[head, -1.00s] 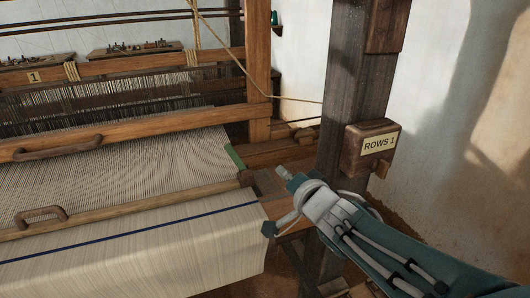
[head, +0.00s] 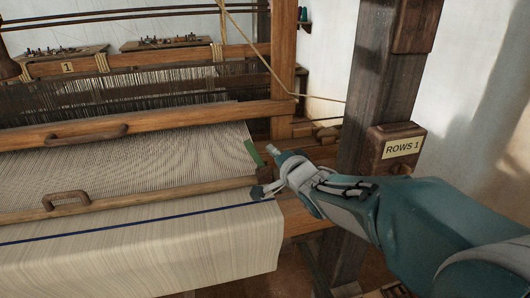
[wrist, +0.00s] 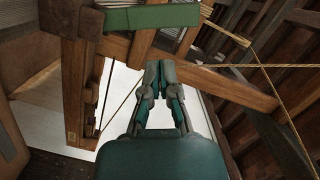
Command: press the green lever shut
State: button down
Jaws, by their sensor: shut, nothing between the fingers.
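The green lever (head: 254,152) is a narrow green bar at the right edge of the woven cloth, by the end of the front wooden beam. It also shows in the wrist view as a green bar (wrist: 150,17) across the top. My gripper (head: 273,151) is just right of the lever in the head view. In the wrist view my gripper (wrist: 160,66) has its fingertips together and empty, below the green bar. A gap shows between the fingertips and the bar in that view. I cannot tell how far the lever is from its shut position.
A dark post (head: 375,95) with a "ROWS 1" block (head: 398,147) stands right of the lever, behind my arm. The cloth (head: 130,250) hangs over the front beam (head: 150,197). A thin rope (head: 262,55) slants down near the loom's upright.

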aim_at(253, 157)
jog(key=a, duration=0.2)
jog(key=shift+w+a+f, duration=0.35)
jog(key=shift+f, duration=0.05)
jog(key=shift+d, duration=0.2)
jog(key=shift+s+a+f+n, duration=0.1)
jog(key=shift+a+n, duration=0.2)
jog(key=shift+n, duration=0.3)
jog(key=shift+s+a+f+n, duration=0.1)
jog(key=shift+a+n, duration=0.2)
jog(key=shift+n, duration=0.3)
jog(key=shift+s+a+f+n+h, duration=0.15)
jog(key=shift+a+n+h, duration=0.25)
jog(key=shift+n, duration=0.3)
jog(key=shift+a, duration=0.3)
